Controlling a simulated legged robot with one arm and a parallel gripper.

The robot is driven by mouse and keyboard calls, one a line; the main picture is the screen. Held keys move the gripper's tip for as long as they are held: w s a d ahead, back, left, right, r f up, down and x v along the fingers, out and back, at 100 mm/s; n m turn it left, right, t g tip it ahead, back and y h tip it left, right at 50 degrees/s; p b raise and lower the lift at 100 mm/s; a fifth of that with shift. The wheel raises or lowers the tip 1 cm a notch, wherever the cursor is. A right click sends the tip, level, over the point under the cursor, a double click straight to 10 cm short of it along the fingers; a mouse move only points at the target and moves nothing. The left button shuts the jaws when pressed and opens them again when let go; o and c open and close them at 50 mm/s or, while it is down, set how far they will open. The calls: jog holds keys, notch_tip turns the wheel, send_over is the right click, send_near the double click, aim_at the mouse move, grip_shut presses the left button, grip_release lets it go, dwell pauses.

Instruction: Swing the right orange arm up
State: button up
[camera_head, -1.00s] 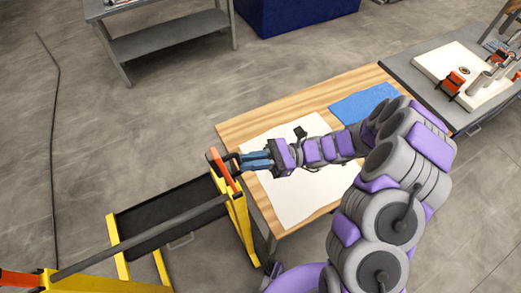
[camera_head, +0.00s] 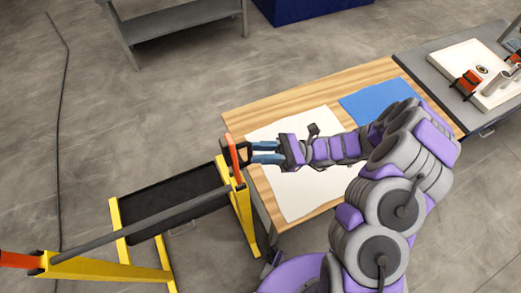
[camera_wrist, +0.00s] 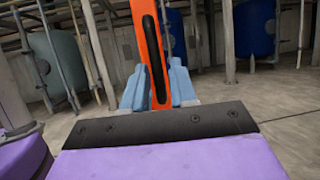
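The right orange arm (camera_head: 233,158) stands nearly upright at the top of the right yellow frame (camera_head: 244,215). In the wrist view the orange arm (camera_wrist: 153,50), with its dark slot, rises between my two pale blue fingers. My gripper (camera_head: 252,152) is beside the arm from the right, its fingers one on each side of it in the wrist view (camera_wrist: 157,90). A gap shows between the fingers in the head view. Whether they press on the arm is not clear. The left orange arm (camera_head: 20,260) lies about level at the left edge.
A dark bar (camera_head: 150,227) runs between the yellow frames, beside a black tray (camera_head: 170,207). The wooden table (camera_head: 265,113) under my arm holds a white sheet (camera_head: 300,195) and a blue sheet (camera_head: 378,101). Open floor (camera_head: 110,130) lies behind.

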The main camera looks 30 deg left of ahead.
jog(key=shift+o, duration=1.1)
jog(key=shift+s+r, duration=0.1)
jog(key=b+v, duration=1.2)
jog(key=shift+a+f, duration=0.15)
jog(key=shift+f, duration=0.1)
jog(key=shift+r+b, duration=0.1)
jog(key=shift+b, duration=0.5)
jog(key=shift+r, duration=0.1)
